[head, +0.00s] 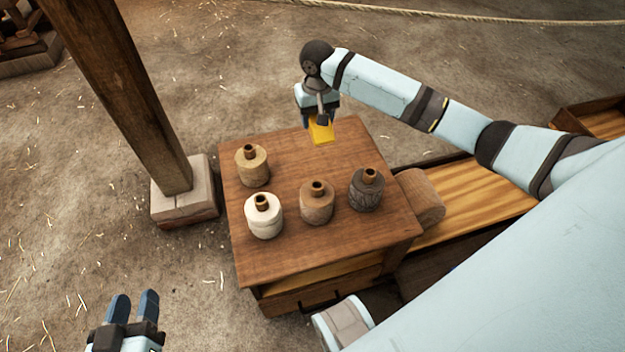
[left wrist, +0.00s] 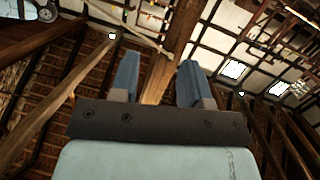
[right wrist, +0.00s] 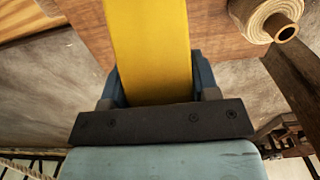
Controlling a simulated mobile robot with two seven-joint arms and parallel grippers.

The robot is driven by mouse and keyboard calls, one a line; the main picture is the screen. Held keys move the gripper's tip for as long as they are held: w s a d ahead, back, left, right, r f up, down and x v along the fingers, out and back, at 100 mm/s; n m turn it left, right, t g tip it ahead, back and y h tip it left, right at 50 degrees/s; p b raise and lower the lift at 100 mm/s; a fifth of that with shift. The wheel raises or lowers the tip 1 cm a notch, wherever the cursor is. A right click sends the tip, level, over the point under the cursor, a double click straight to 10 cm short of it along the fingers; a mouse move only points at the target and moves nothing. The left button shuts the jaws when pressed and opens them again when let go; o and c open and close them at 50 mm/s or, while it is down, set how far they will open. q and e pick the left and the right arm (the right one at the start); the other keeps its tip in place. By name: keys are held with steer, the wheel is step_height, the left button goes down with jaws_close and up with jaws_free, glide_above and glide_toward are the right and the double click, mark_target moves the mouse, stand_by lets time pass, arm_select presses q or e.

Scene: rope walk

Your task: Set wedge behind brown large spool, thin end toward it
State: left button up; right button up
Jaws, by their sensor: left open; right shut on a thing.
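The brown spool (head: 317,203) stands upright on the wooden table, at the front between a white and a dark spool. The yellow wedge (head: 321,131) is at the table's far edge, behind the brown spool and apart from it. My right gripper (head: 318,119) is shut on the wedge, which also fills the middle of the right wrist view (right wrist: 150,45). I cannot tell whether the wedge touches the tabletop, or which end is thin. My left gripper (head: 134,304) is open and empty, low at the left, away from the table; its fingers show in the left wrist view (left wrist: 158,80).
On the table (head: 290,262) also stand a tan spool (head: 253,170), a white spool (head: 264,222) and a dark spool (head: 366,195). A wooden post (head: 125,95) on a stone block rises left of the table. A brown cylinder (head: 421,198) lies at its right side.

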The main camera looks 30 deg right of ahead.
steer(key=b, duration=0.4)
glide_toward(316, 171)
step_height(316, 171, down, 2)
steer(key=shift+f+b, duration=0.1)
steer(key=shift+b, duration=0.3)
steer(key=shift+f+b, duration=0.95)
steer(key=shift+f, duration=1.35)
arm_select(q)
steer(key=d+r+t+h, duration=0.1)
steer(key=d+r+h, duration=0.2)
steer(key=shift+w+r+m+t, duration=0.2)
steer(key=shift+m+t, duration=0.1)
steer(key=shift+t, duration=0.1)
steer(key=shift+r, duration=0.1)
arm_select(e)
steer(key=o, duration=1)
steer(key=shift+f, duration=0.1)
